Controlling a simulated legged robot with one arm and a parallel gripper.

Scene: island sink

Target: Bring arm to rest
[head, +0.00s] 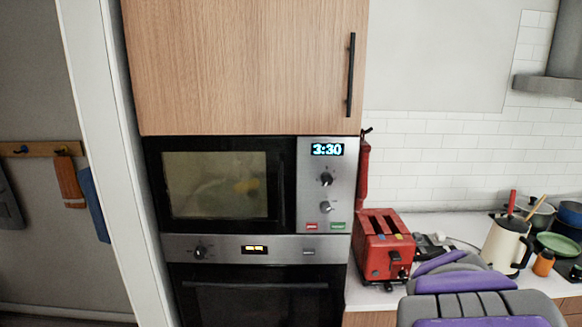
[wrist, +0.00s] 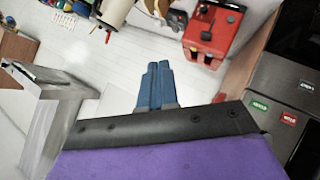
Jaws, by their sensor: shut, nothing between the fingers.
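My gripper (wrist: 157,70) shows in the wrist view, its two blue fingers together with nothing between them. The wrist view looks turned upside down. The fingers point toward the white counter and backsplash area, with the red toaster (wrist: 213,32) up and to the right of them, apart from it. In the head view, purple and grey parts of my arm (head: 480,285) fill the lower right, in front of the counter. The fingers cannot be made out in the head view.
A built-in microwave (head: 215,185) reading 3:30 sits above an oven (head: 260,300). The red toaster (head: 382,245) stands on the white counter (head: 440,222). A cream kettle (head: 506,245), an orange jar (head: 543,263) and green bowls (head: 558,244) stand right of my arm.

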